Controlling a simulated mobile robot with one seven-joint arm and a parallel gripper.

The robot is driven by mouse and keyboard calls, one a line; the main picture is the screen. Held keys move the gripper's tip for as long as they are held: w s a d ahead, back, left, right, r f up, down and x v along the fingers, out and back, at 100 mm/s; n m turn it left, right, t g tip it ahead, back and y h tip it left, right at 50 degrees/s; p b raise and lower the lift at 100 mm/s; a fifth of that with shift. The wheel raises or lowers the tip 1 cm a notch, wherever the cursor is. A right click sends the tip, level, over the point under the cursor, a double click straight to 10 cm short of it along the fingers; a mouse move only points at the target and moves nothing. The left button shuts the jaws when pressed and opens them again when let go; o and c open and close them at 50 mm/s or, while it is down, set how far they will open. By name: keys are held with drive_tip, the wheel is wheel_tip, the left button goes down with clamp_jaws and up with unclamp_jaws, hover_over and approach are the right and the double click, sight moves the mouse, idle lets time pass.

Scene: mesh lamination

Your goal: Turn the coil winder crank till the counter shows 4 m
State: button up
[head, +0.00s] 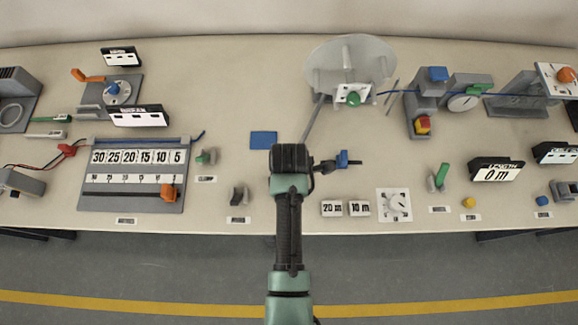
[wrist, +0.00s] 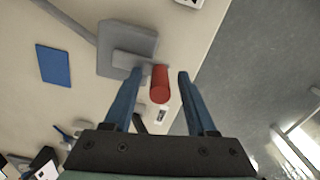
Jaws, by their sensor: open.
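The coil winder's large grey disc (head: 325,63) with upright posts stands at the back, right of centre in the head view. The length counter (head: 495,171) at the right reads 0 m. In the wrist view, an upright red cylindrical handle (wrist: 160,86), apparently the crank's, sits beside a grey base (wrist: 124,43) with a short grey arm. My gripper (wrist: 161,75) is open, with its blue fingers on either side of the handle. I cannot tell whether they touch it. In the head view, my gripper (head: 343,160) shows small and my arm hides the handle.
A blue pad (head: 263,140) lies left of my wrist. A grey bar (head: 314,118) runs from the disc towards it. Number tiles (head: 332,208) and a white dial plate (head: 394,204) lie near the front edge. A blue wire (head: 400,91) passes through grey fixtures at the right.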

drive_tip(key=shift+c, duration=0.4)
clamp_jaws()
drive_tip(key=shift+a, duration=0.1)
